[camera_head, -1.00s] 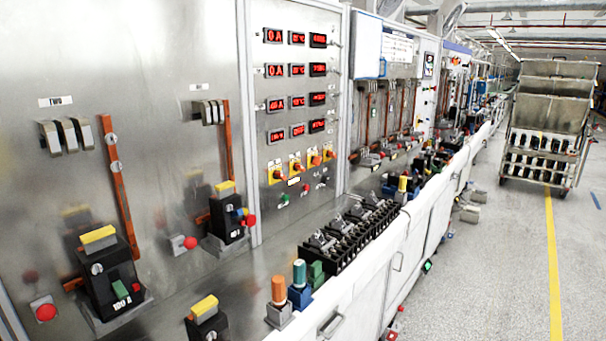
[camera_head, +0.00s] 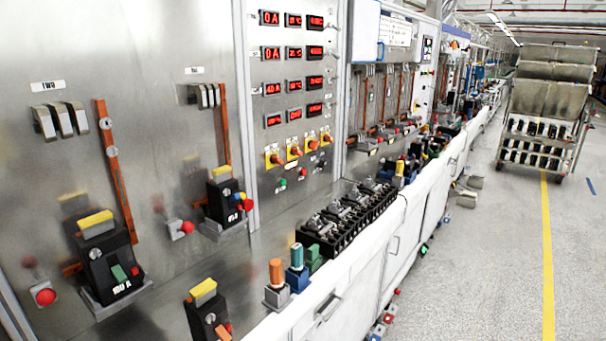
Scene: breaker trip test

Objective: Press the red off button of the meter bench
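The meter panel (camera_head: 292,135) stands upright left of the picture's middle, with several rows of red digital displays (camera_head: 294,54). Below the displays is a row of yellow plates with red-orange knobs (camera_head: 294,149). Under the knobs are small buttons: a green one (camera_head: 282,184), a red one (camera_head: 303,172) and a dark one (camera_head: 321,164). They are small and their labels are unreadable, so I cannot tell from print which is off. Nothing covers them. Neither of my grippers is in view.
A white-fronted bench (camera_head: 372,238) runs along the panels, carrying black breakers (camera_head: 350,215) and an orange and a blue-green cylinder (camera_head: 297,257).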

